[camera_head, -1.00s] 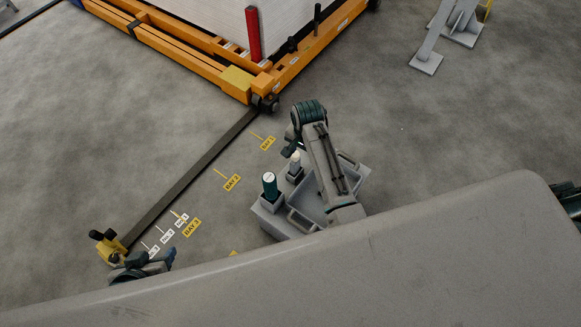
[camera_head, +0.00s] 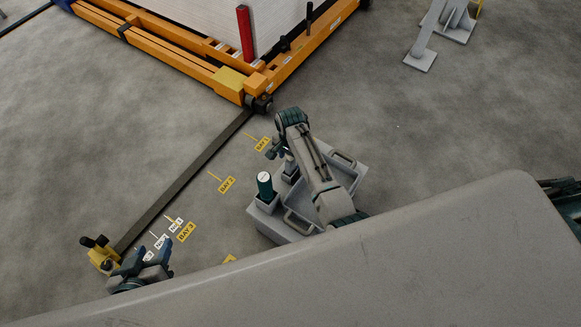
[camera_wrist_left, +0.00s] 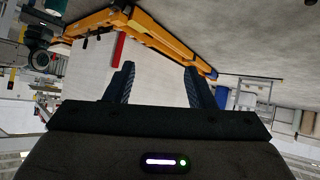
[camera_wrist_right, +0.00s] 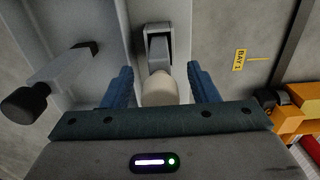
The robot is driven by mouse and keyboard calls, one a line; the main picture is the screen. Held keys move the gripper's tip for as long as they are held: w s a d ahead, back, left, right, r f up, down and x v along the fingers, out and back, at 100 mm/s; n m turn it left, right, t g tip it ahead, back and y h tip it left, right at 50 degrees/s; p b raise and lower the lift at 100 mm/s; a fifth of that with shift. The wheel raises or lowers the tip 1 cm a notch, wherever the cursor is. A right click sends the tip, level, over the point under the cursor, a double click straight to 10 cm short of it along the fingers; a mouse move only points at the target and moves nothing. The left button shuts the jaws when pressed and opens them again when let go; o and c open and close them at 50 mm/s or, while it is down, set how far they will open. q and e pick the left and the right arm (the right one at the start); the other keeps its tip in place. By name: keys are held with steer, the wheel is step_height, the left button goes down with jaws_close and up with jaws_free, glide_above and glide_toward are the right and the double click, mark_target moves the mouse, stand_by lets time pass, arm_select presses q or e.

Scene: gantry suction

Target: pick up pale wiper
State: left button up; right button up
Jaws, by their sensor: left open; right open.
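The pale wiper (camera_wrist_right: 160,90) shows its rounded, cream-coloured end in the right wrist view, in front of a grey bracket-like part. My right gripper (camera_wrist_right: 160,70) is open, with one blue finger on each side of that end; I cannot tell whether either touches it. In the head view my right gripper (camera_head: 277,149) is over the grey caddy (camera_head: 270,222) and mostly hides the wiper. My left gripper (camera_head: 148,262) is open and empty at the lower left, far from the caddy. Its fingers also show in the left wrist view (camera_wrist_left: 159,72).
A dark green cylinder (camera_head: 264,186) with a white top stands in the caddy beside the wiper. A grey bar with a black end (camera_wrist_right: 24,104) shows in the right wrist view. An orange frame (camera_head: 180,55) stands behind.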

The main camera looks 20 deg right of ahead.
steer(key=shift+f, duration=0.6)
steer(key=shift+c, duration=0.4)
steer(key=c, duration=1)
steer(key=shift+r, duration=0.1)
